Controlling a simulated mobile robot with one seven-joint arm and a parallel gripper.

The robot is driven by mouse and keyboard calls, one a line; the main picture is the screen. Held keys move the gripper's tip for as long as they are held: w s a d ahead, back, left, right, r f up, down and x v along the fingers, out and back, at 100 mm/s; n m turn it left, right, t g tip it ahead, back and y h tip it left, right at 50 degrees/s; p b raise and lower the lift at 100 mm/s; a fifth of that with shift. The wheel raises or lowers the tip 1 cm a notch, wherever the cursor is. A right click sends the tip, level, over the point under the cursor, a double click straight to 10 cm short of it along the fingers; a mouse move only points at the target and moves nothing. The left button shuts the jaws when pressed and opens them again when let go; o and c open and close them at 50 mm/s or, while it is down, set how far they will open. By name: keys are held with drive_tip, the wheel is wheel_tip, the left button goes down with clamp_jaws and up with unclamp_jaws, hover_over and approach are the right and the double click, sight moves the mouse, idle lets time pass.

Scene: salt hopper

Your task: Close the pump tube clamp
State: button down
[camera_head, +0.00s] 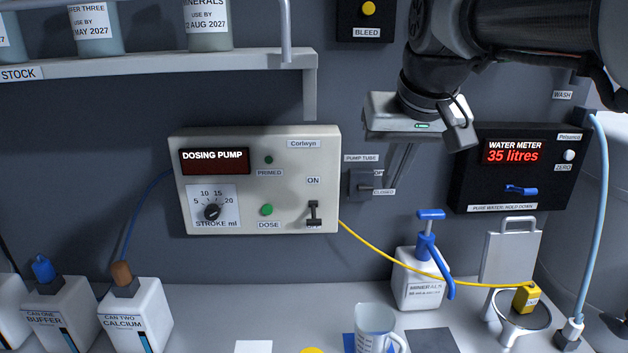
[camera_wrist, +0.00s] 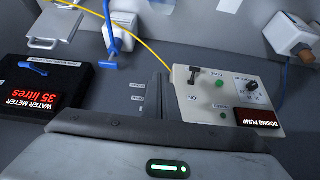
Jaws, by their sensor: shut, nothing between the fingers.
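The pump tube clamp (camera_head: 359,184) is a small dark grey block on the wall, right of the dosing pump (camera_head: 260,180). A PUMP TUBE label is above it, and a partly covered label and a CLOSED label are on its right. My gripper (camera_head: 393,181) is shut and empty, its fingers pointing down just right of the clamp, over its labels. I cannot tell whether the fingers touch it, and its lever position is unclear. In the wrist view my gripper (camera_wrist: 159,84) shows as dark narrow fingers beside the dosing pump (camera_wrist: 222,100); the clamp is not clearly visible there.
The water meter (camera_head: 515,165) with a blue lever is close on the right. A shelf (camera_head: 160,66) with bottles is at upper left. A yellow tube (camera_head: 385,262) runs below the clamp to a yellow block. A blue-topped minerals bottle (camera_head: 418,285) stands on the counter.

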sight(366, 189)
drive_tip(key=w+r, duration=0.3)
drive_tip(key=w, duration=0.6)
drive_tip(key=shift+r, duration=0.2)
drive_tip(key=x, duration=1.4)
drive_tip(key=shift+w, duration=0.2)
drive_tip(key=shift+s+d+f+t+b, duration=0.15)
drive_tip(key=shift+f+t+b, duration=0.2)
drive_tip(key=shift+b, duration=0.75)
drive_tip(key=shift+r+b, duration=0.1)
drive_tip(key=shift+b, duration=0.2)
